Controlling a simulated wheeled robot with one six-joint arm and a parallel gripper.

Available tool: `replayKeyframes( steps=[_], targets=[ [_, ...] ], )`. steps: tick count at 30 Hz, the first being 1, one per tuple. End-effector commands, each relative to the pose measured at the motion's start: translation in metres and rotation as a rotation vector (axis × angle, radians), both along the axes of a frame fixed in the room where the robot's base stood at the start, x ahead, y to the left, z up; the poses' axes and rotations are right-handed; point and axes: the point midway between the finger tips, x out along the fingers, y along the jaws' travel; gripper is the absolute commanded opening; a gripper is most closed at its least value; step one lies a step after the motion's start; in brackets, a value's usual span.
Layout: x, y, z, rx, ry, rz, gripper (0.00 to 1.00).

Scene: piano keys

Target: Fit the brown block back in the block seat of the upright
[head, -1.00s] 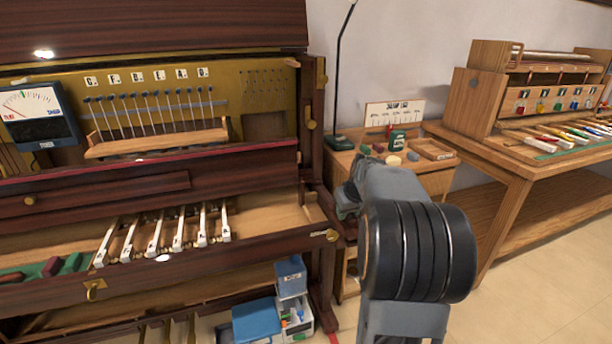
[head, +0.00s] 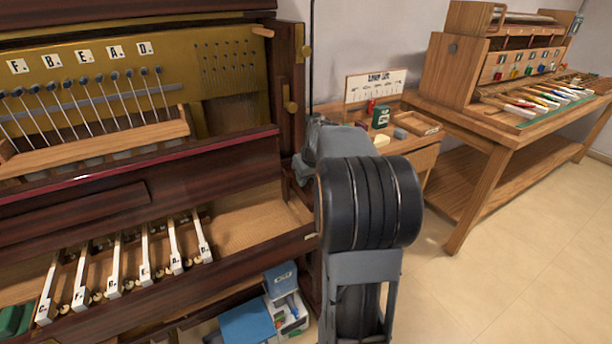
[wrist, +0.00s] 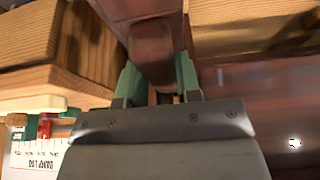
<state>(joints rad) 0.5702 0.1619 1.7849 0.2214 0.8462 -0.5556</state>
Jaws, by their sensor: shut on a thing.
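In the wrist view my gripper (wrist: 158,88) has its green fingers on either side of a dark reddish-brown block (wrist: 152,45) with a rounded end, and is shut on it. Dark wood of the upright lies just beyond and beside the block; I cannot tell whether they touch. In the head view the upright (head: 120,205) fills the left side, with a row of white-fronted keys and a bare wooden shelf at its right end. My arm hides the gripper and block there. I cannot clearly pick out the block seat.
A small side table (head: 425,155) with a card (head: 375,85), a green tin (head: 380,117) and a small tray (head: 416,123) stands right of the upright. Beyond it is a workbench (head: 480,125) with a key model. Blue boxes (head: 246,322) sit below the upright. Floor at right is clear.

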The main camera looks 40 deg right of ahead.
Motion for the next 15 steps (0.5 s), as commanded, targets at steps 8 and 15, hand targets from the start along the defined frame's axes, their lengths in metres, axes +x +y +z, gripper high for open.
replayKeyframes(
  steps=[8,15],
  targets=[
    [0.000,0.000,-0.008,0.000,-0.001,0.000,0.01],
    [0.000,-0.001,-0.019,0.000,-0.001,-0.002,0.01]
  ],
)
